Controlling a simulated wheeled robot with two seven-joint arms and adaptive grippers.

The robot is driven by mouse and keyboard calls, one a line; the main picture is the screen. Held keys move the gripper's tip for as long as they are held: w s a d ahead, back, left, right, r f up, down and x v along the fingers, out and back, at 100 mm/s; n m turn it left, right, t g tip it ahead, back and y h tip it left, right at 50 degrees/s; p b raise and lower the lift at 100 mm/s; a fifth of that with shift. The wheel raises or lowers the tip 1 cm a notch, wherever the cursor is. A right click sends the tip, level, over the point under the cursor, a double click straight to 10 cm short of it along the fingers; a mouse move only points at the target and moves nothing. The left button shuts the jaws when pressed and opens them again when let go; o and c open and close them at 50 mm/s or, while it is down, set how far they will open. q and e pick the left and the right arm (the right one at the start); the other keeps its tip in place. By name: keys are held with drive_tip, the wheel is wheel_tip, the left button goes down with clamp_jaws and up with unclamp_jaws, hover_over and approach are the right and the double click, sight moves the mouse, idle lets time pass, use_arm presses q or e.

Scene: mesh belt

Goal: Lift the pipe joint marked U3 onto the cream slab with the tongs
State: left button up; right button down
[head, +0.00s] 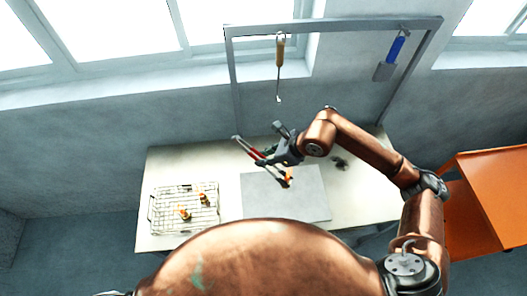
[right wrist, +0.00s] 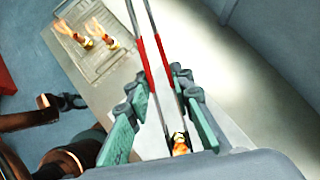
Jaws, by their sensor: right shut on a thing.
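My right gripper (head: 278,155) is shut on the tongs (head: 253,149), which have red grips and slant across the fingers; they also show in the right wrist view (right wrist: 148,62). An orange pipe joint (head: 287,177) is at the tongs' lower end, over the pale slab (head: 310,204). It shows low in the right wrist view (right wrist: 181,144). I cannot tell if the tips clasp it or if it touches the slab. Two similar pipe joints (head: 184,212) (head: 203,198) are on the wire rack (head: 160,221). No marking is readable.
The bench (head: 168,167) is clear behind the rack. A small dark object (head: 341,163) lies right of the slab. A grey frame (head: 232,90) behind holds a wooden-handled tool (head: 280,55) and a blue-handled tool (head: 395,50). An orange cabinet (head: 490,200) stands at right.

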use_arm(q)
wheel_tip(320, 180, down, 4)
drive_tip(key=b, duration=0.3)
drive_tip(key=shift+r, duration=0.25)
use_arm(e)
wheel_tip(320, 180, down, 9)
idle(0.4)
drive_tip(key=c, duration=2)
unclamp_jaws()
drive_tip(key=shift+c, duration=0.2)
use_arm(q)
drive_tip(key=shift+w, duration=0.1)
wheel_tip(320, 180, up, 4)
drive_tip(key=p, duration=0.3)
drive_tip(key=shift+w+r+p, duration=0.1)
drive_tip(key=shift+p, duration=0.25)
use_arm(e)
wheel_tip(320, 180, up, 10)
